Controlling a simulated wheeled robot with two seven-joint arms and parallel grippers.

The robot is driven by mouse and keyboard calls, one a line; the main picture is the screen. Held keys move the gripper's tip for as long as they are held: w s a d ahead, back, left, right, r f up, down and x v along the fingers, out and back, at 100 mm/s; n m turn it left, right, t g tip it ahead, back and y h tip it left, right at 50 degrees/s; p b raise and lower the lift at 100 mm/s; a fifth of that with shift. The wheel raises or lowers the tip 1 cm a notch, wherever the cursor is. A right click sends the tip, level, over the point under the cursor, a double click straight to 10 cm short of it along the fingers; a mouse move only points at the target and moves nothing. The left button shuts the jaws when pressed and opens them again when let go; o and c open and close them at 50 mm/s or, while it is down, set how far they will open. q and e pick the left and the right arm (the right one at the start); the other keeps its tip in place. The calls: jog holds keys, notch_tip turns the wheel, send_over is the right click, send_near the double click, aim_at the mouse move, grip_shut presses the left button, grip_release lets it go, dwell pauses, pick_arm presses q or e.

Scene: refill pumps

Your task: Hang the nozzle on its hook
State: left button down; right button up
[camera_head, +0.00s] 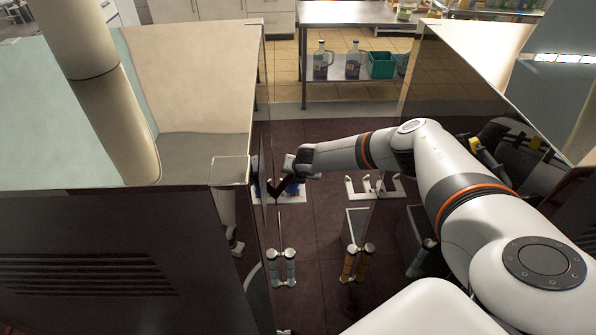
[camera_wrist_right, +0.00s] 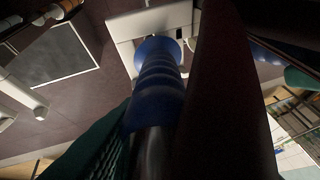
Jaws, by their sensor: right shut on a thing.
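My right gripper (camera_head: 279,187) reaches in from the right, beside the side of the left cabinet. It is shut on the blue nozzle (camera_head: 294,190), which is largely hidden in the head view. In the right wrist view the nozzle (camera_wrist_right: 158,88) shows as a ribbed blue body running away from the camera. A white bracket (camera_head: 291,199) lies beyond the nozzle in the head view. The bracket also shows in the wrist view (camera_wrist_right: 122,25), with the nozzle's far end overlapping it. I cannot tell whether they touch. My left gripper is not in view.
A second white bracket (camera_head: 352,191) is to the right. Paired handles, blue-banded (camera_head: 283,268) and orange-banded (camera_head: 357,263), stand nearer. Cabinets flank both sides. A metal table (camera_head: 350,14) with jugs (camera_head: 322,62) and a teal crate (camera_head: 381,65) stands behind.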

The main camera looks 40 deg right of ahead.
jog(key=shift+w+d, duration=0.1)
jog(key=shift+d, duration=0.1)
jog(key=shift+f, duration=0.15)
dwell(0.3)
jog(key=shift+f+b, duration=0.9)
jog(key=shift+b, duration=0.1)
jog(key=o, duration=1.2)
jog(key=shift+r, duration=0.15)
jog(key=shift+a+r+p, duration=0.1)
jog(key=shift+r+p, duration=0.2)
jog(key=shift+p, duration=0.35)
jog(key=p+v, duration=0.7)
jog(key=p, duration=0.1)
jog(key=shift+s, duration=0.2)
